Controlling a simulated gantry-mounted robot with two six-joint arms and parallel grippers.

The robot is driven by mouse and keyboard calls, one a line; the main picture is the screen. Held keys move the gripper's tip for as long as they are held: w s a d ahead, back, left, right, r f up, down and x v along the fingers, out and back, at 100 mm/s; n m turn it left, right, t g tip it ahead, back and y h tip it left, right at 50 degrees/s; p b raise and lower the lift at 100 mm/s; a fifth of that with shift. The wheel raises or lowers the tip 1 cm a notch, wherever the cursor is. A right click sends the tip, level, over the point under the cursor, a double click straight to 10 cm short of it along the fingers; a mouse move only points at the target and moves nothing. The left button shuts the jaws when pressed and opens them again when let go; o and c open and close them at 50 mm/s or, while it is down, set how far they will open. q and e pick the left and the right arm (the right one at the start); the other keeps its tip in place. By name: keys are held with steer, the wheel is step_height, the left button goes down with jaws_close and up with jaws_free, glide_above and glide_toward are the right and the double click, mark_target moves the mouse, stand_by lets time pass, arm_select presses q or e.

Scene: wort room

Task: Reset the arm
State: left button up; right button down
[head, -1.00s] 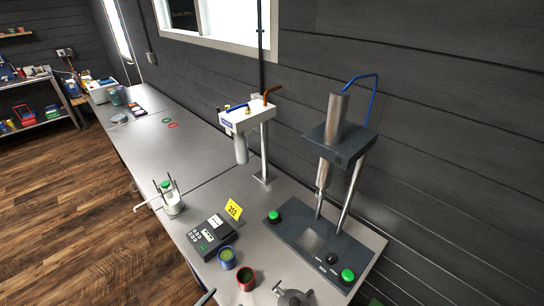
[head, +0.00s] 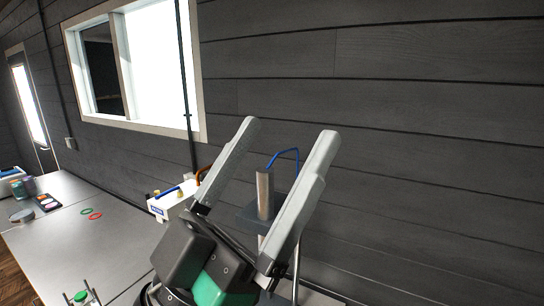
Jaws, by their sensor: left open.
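My left gripper (head: 287,133) is raised in front of the bench, its two long grey fingers pointing up and spread apart. Nothing shows between the fingertips but the dark wall behind. The gripper's black and green body covers much of the dark press-like machine (head: 264,195) behind it, whose metal cylinder and blue hose show between the fingers. My right gripper is not in view.
A white device (head: 172,201) stands left of the gripper, partly hidden by it. A green ring (head: 86,211) and a red ring (head: 96,216) lie on the steel bench (head: 50,240). A window (head: 160,65) is in the plank wall. The bench between rings and device is clear.

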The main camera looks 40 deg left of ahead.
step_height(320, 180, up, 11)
steer(key=p, duration=1.1)
